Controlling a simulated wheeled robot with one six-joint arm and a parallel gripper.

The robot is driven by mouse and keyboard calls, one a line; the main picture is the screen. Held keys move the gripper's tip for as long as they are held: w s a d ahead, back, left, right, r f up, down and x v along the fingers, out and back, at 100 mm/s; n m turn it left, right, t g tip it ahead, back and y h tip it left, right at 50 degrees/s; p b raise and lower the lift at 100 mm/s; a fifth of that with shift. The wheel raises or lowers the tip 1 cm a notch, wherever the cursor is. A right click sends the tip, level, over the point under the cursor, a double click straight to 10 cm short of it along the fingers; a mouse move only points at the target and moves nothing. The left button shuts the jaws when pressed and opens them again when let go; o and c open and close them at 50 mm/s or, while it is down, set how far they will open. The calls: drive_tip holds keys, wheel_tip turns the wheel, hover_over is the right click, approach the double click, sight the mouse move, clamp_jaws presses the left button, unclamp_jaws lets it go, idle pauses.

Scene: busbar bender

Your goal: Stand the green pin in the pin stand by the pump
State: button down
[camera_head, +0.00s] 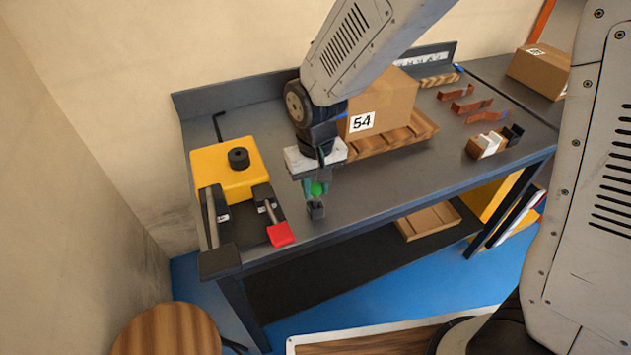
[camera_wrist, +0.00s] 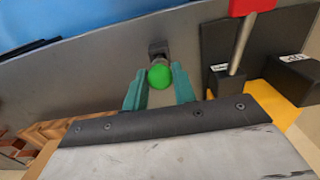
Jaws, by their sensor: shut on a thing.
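The green pin (camera_head: 317,190) is held between the teal fingers of my gripper (camera_head: 316,186), with its round green head showing. In the wrist view the green head (camera_wrist: 160,76) sits between the two fingertips (camera_wrist: 159,90). The small dark pin stand (camera_head: 316,211) is on the bench near its front edge, right below the pin in the head view. In the wrist view the dark stand (camera_wrist: 158,48) shows just beyond the green head. The pin's lower end is hidden, so I cannot tell whether it is inside the stand.
A yellow pump (camera_head: 229,170) with a black knob and a red-ended lever (camera_head: 280,233) stands to the left. A carton marked 54 (camera_head: 383,103) sits on a wooden pallet (camera_head: 400,138) behind. Copper strips (camera_head: 470,104) lie at the right. Bare bench (camera_head: 375,185) is right of the stand.

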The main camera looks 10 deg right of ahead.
sight(316, 185)
drive_tip(key=shift+f, duration=1)
drive_tip(key=c, duration=1.1)
unclamp_jaws()
drive_tip(key=shift+o, duration=0.2)
wheel_tip(316, 185, up, 8)
drive_tip(key=shift+f, duration=0.1)
